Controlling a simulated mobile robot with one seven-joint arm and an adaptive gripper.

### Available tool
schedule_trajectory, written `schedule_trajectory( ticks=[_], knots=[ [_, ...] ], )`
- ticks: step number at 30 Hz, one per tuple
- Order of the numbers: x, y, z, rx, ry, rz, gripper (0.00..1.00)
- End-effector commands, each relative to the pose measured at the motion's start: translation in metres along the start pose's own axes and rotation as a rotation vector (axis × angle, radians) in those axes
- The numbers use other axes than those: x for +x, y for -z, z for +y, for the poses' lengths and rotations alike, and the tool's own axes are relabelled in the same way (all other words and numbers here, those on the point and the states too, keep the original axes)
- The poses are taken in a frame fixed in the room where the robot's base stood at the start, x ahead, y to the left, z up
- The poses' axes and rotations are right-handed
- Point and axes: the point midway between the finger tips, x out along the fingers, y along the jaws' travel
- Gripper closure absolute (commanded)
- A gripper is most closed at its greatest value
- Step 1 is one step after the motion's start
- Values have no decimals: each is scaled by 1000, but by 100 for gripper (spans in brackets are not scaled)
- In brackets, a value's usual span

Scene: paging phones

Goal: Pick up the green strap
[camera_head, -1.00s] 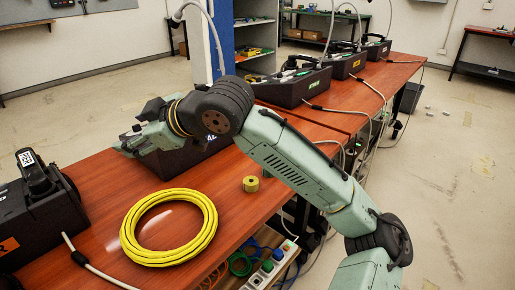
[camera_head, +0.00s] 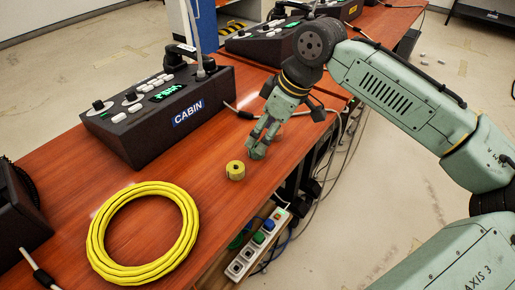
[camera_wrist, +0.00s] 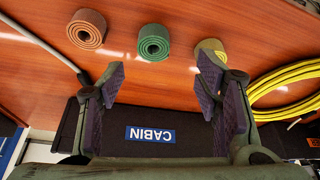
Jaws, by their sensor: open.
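The green strap (camera_wrist: 154,43) is a rolled coil on the red-brown table in the wrist view. It lies between a brown rolled strap (camera_wrist: 87,29) on the left and a yellow rolled strap (camera_wrist: 210,53) on the right. My gripper (camera_wrist: 158,82) is open and empty, and the green strap shows in the gap beyond its fingertips, apart from them. The right finger overlaps the yellow strap in this view. In the head view my gripper (camera_head: 258,148) points down near the table, just right of the yellow strap (camera_head: 235,171). I cannot make out the green strap there; my gripper likely covers it.
A black CABIN console (camera_head: 160,112) stands left of my gripper. A coiled yellow cable (camera_head: 97,245) lies at the front of the table (camera_head: 75,185). A power strip (camera_head: 258,243) sits below the table's right edge. A grey cable runs near the straps.

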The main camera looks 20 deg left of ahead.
Motion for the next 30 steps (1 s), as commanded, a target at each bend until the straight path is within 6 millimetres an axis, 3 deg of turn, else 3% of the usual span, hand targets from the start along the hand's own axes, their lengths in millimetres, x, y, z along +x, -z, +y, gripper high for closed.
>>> schedule_trajectory(
  ticks=[15,22,30],
  knots=[
    [54,-4,6,-1,-1,1,42],
    [56,-4,6,-1,-2,2,42],
    [56,-4,6,-1,-2,2,60]
  ],
)
